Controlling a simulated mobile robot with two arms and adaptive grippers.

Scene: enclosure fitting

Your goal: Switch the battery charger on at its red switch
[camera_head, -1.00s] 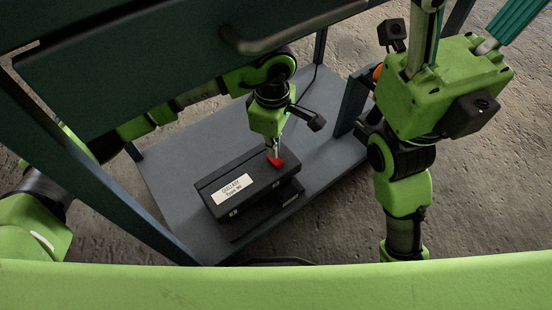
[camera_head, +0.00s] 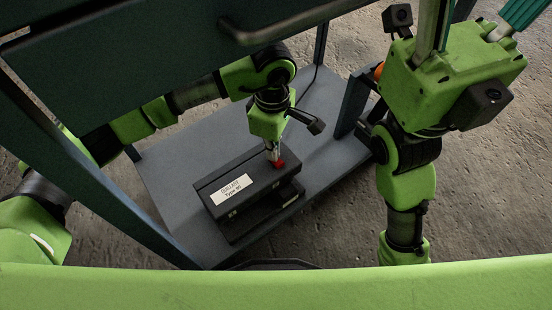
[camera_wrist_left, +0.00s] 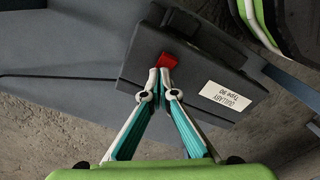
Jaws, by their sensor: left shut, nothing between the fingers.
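The battery charger (camera_head: 215,203) is a dark box with a white label, on the grey shelf. Its red switch (camera_head: 281,164) is on top near the far right end. My left gripper (camera_head: 273,159) is shut and empty, pointing down at the switch with its tips right beside it. In the left wrist view, the shut fingertips (camera_wrist_left: 160,72) meet the near edge of the red switch (camera_wrist_left: 168,60); I cannot tell whether they press on it. My right gripper (camera_head: 478,22) is at the top right, away from the charger, its fingers spread and its tips out of frame.
The grey shelf (camera_head: 170,180) has bare room left of and behind the charger. A dark upper panel with a handle (camera_head: 285,28) overhangs the shelf. Dark frame posts (camera_head: 352,105) stand at its corners. A thin cable runs behind my left gripper.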

